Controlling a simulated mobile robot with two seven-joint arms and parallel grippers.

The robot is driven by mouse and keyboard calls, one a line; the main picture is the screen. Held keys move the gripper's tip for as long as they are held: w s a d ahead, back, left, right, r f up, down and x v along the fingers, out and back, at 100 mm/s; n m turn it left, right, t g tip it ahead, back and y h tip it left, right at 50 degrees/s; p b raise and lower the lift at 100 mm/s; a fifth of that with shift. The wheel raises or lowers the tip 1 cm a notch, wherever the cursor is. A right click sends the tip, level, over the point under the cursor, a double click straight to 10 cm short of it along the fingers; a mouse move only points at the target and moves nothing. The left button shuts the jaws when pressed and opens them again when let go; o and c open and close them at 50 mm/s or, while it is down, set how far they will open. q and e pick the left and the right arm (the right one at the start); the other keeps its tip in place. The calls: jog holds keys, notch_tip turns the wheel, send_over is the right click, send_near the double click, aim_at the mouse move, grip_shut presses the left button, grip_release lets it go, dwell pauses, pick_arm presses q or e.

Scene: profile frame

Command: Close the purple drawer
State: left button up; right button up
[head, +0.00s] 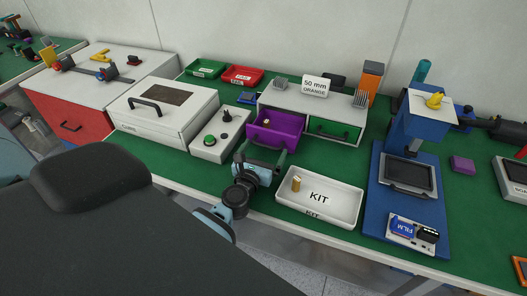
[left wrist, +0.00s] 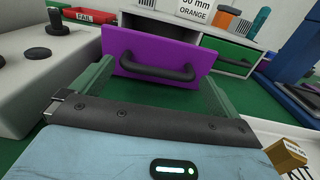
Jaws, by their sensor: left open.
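The purple drawer (head: 262,135) stands pulled out of the left side of a white two-drawer cabinet (head: 296,107). A small gold-coloured item (head: 267,122) lies inside it. Its purple front (left wrist: 150,47) and dark bar handle fill the upper middle of the left wrist view. My left gripper (head: 266,161) is open and empty, low in front of the drawer. In the left wrist view its two green fingers (left wrist: 156,82) point at the drawer front, one on each side of the handle. Whether they touch it I cannot tell. My right gripper is not in view.
A grey control box (head: 222,136) with buttons stands close left of the drawer. A white KIT tray (head: 335,217) holding a brass piece lies to the right of my gripper. The green drawer (head: 335,130) beside the purple one looks shut. A blue press (head: 410,160) stands further right.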

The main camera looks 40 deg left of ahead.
pick_arm(q)
jog(key=shift+c, duration=0.3)
jog(key=c, duration=1)
jog(key=shift+b+x, duration=0.3)
jog(key=shift+x, duration=1.8)
jog(key=shift+c, duration=0.3)
jog(key=shift+f, duration=0.1)
jog(key=o, duration=1.1)
jog(key=shift+d, duration=0.1)
jog(key=shift+s, duration=0.1)
jog(key=shift+p+v, duration=0.3)
jog(key=shift+v, duration=3.55)
